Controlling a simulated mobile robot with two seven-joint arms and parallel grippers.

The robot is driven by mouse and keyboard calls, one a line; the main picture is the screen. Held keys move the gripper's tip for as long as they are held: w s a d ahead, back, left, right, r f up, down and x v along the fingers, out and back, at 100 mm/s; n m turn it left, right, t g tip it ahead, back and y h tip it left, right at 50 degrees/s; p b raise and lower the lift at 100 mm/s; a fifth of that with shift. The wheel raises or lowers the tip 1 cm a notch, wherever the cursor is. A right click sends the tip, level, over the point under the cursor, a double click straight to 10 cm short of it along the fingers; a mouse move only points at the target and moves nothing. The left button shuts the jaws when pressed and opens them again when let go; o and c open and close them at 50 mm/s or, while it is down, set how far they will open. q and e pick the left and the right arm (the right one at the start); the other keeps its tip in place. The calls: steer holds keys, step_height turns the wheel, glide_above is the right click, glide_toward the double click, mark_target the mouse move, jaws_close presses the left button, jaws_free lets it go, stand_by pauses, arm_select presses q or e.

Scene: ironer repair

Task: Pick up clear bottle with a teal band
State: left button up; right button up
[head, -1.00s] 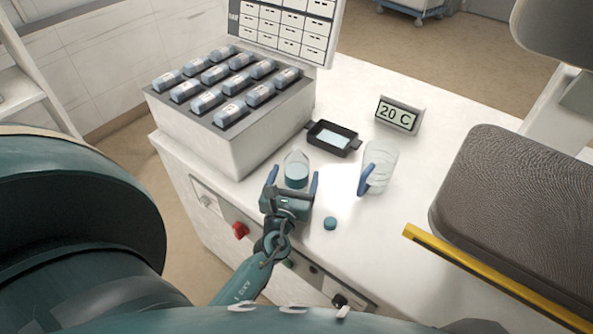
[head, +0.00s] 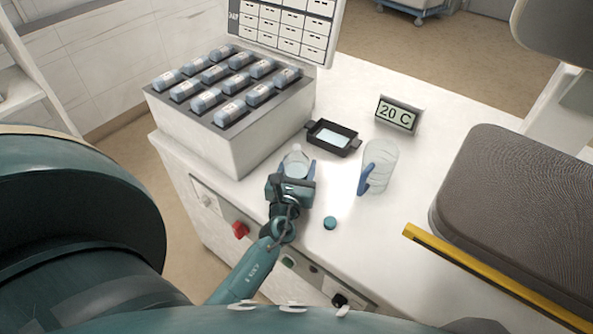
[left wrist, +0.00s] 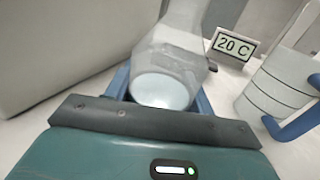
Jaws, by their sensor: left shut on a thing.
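The clear bottle (head: 295,157) stands near the front of the white bench, beside the rack block. Its upper part shows in the head view; its lower part and band are hidden behind my left gripper (head: 297,170). In the left wrist view the bottle (left wrist: 178,50) lies between my two blue fingers, with a pale round face toward the camera. My left gripper is shut on the bottle. I cannot tell whether the bottle is clear of the bench top. My right gripper is in neither view.
A clear jug (head: 381,165) with a blue handle stands right of the bottle. A small teal cap (head: 330,223) lies in front. Behind are a black tray (head: 333,138), a 20 C display (head: 397,115) and a block of labelled vials (head: 225,120). A dark textured pad (head: 515,210) is at right.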

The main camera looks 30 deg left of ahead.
mark_target(296, 152)
arm_select(q)
steer(key=shift+c, duration=1.3)
steer(key=shift+r, duration=0.15)
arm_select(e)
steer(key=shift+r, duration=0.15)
